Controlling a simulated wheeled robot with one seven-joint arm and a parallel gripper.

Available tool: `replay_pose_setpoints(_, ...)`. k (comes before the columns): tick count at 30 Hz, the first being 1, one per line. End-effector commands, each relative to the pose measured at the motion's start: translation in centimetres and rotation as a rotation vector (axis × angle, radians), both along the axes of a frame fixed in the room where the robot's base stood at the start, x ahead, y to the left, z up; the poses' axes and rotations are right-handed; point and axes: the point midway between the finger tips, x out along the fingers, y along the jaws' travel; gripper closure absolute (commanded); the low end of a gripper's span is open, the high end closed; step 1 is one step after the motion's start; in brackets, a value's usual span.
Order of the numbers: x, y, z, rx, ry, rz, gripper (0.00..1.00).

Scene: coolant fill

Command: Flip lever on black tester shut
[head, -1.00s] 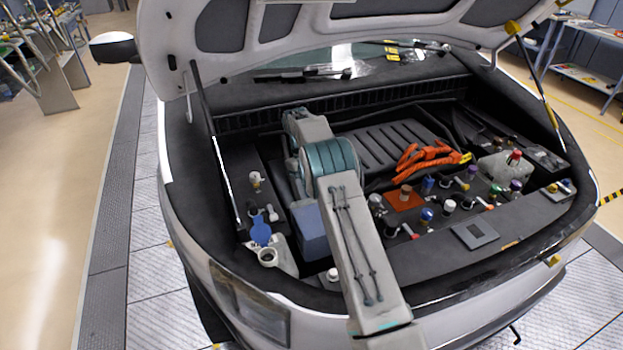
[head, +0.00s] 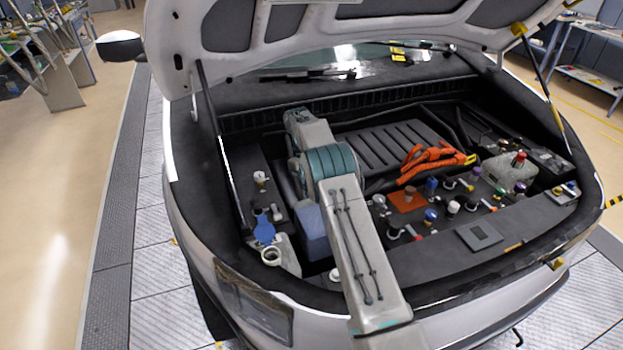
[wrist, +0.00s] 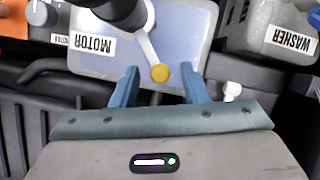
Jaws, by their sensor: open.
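In the wrist view a black cylindrical tester (wrist: 118,10) shows at the top, cut off by the frame edge. Its pale lever (wrist: 150,45) sticks out towards my gripper and ends in a round yellow tip (wrist: 160,73). My gripper (wrist: 160,82) is open, with one blue finger on each side of the yellow tip in the picture. I see no contact; the depth between fingers and lever is hard to tell. Behind them is a pale blue reservoir (wrist: 95,62) labelled MOTOR. In the head view my arm hides the gripper and the tester.
A WASHER reservoir (wrist: 262,50) stands close on the right in the wrist view. The head view shows the open engine bay with a blue box (head: 311,232), an orange cable (head: 437,158) and several coloured caps. The raised hood (head: 350,28) hangs above.

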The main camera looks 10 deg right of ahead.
Motion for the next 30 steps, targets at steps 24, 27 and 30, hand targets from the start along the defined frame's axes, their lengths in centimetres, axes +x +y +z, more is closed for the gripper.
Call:
replay_pose_setpoints(24, 2.2, 1.3, 6.2, 0.000, 0.000, 0.001, 0.59)
replay_pose_setpoints(27, 2.3, 1.3, 6.4, 0.000, -0.001, 0.001, 0.59)
replay_pose_setpoints(30, 2.3, 1.4, 6.5, 0.000, 0.000, 0.001, 0.59)
